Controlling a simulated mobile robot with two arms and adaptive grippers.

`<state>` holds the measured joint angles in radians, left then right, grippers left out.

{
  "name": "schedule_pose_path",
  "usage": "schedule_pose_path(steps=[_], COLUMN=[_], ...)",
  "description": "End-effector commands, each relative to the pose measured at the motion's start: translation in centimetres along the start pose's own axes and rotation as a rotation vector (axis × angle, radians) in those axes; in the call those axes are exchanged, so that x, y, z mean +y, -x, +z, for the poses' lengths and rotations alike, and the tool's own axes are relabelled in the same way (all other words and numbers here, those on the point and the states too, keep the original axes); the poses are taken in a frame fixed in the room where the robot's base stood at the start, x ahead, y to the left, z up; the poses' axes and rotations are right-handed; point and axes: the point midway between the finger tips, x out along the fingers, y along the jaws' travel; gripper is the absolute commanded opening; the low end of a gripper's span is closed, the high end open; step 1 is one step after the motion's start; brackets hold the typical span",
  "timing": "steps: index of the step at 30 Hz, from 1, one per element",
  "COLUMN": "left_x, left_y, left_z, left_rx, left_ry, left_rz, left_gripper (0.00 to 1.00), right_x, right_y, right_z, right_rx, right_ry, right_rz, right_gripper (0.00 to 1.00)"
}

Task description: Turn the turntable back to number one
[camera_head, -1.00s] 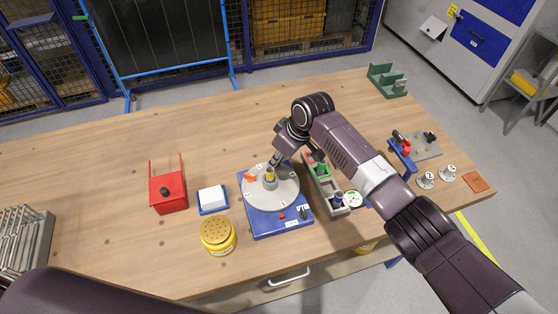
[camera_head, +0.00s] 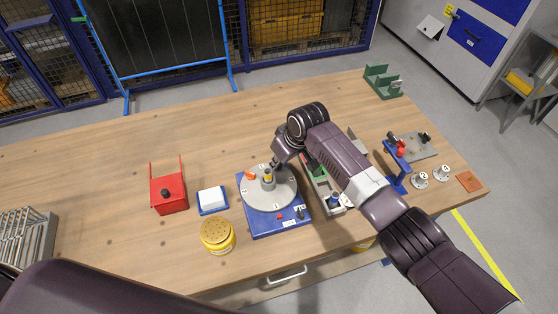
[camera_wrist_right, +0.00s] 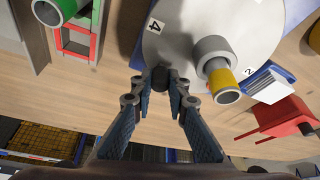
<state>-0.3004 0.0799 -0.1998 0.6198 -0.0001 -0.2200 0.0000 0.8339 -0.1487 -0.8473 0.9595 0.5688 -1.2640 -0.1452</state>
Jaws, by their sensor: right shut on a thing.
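The turntable is a light grey disc (camera_head: 283,198) on a blue base (camera_head: 264,228), with small number labels near its rim. In the right wrist view the disc (camera_wrist_right: 190,18) shows labels 4 and 2. A grey post with a yellow cylinder (camera_wrist_right: 219,78) stands on it. My right gripper (camera_wrist_right: 160,80) is shut on a dark knob (camera_wrist_right: 160,72) at the disc's rim. In the head view this gripper (camera_head: 277,163) is at the disc's far edge, and the grip is partly hidden. The labels are too small to read there. My left gripper is out of view.

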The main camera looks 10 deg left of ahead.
Motion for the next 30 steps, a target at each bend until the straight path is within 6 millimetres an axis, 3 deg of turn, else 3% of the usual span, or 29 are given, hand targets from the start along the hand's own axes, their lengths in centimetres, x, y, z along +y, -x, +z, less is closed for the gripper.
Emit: schedule_pose_path(steps=[6, 7, 11, 23, 30], left_x=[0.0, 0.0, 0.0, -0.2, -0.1], left_y=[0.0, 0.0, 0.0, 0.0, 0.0], left_z=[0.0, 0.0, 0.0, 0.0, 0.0], left_rx=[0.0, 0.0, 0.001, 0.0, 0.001], left_ry=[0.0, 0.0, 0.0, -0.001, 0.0], left_rz=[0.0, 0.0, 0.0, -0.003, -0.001], left_gripper=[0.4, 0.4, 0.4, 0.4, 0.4], right_x=[0.2, 0.2, 0.2, 0.1, 0.2], right_y=[0.3, 0.3, 0.2, 0.6, 3.9], right_z=[-0.4, -0.3, -0.2, -0.1, -0.2], right_rx=[0.008, 0.008, 0.006, 0.003, 0.007], right_ry=[0.0, 0.0, 0.0, 0.001, 0.001], right_rz=[0.004, 0.004, 0.003, 0.001, 0.002], right_gripper=[0.0, 0.18, 0.32, 0.32, 0.32])
